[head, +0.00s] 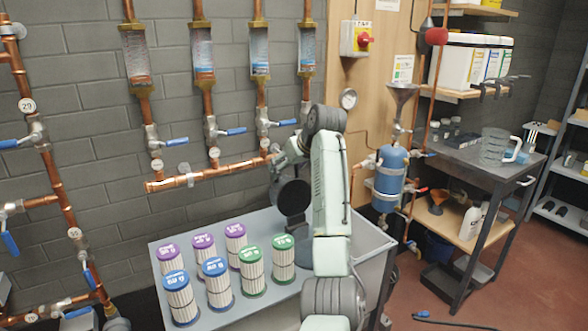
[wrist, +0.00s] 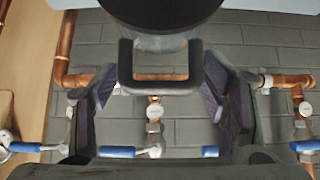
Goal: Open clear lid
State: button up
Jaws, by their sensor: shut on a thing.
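A black-rimmed round piece with a U-shaped black handle (wrist: 153,82) shows at the top of the wrist view. A clear part shows inside the handle's frame. I take it for the clear lid but cannot be sure. My gripper (wrist: 160,95) has its two purple-padded fingers close against both sides of the handle. In the head view a dark round piece (head: 292,197) hangs just below my gripper (head: 284,165), above the back right of the grey cart. My arm hides part of this area, and the contact with the fingers is hidden there.
The grey cart (head: 238,310) holds several filter cartridges with purple, blue and green caps (head: 215,280). Copper pipes (head: 225,169) with blue-handled valves run along the wall behind. A blue tank (head: 388,180) and a workbench (head: 485,165) stand to the right.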

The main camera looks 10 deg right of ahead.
jog(key=shift+w+a+r+g+h, duration=0.15)
jog(key=shift+w+g, duration=0.2)
jog(key=shift+w, duration=0.2)
jog(key=shift+w+a+g+h, duration=0.1)
jog(key=shift+w+g+h, duration=0.05)
jog(key=shift+w+g, duration=0.3)
jog(key=o, duration=1.2)
jog(key=shift+o, duration=1.1)
jog(key=shift+f, duration=0.2)
jog(key=v, duration=1.2)
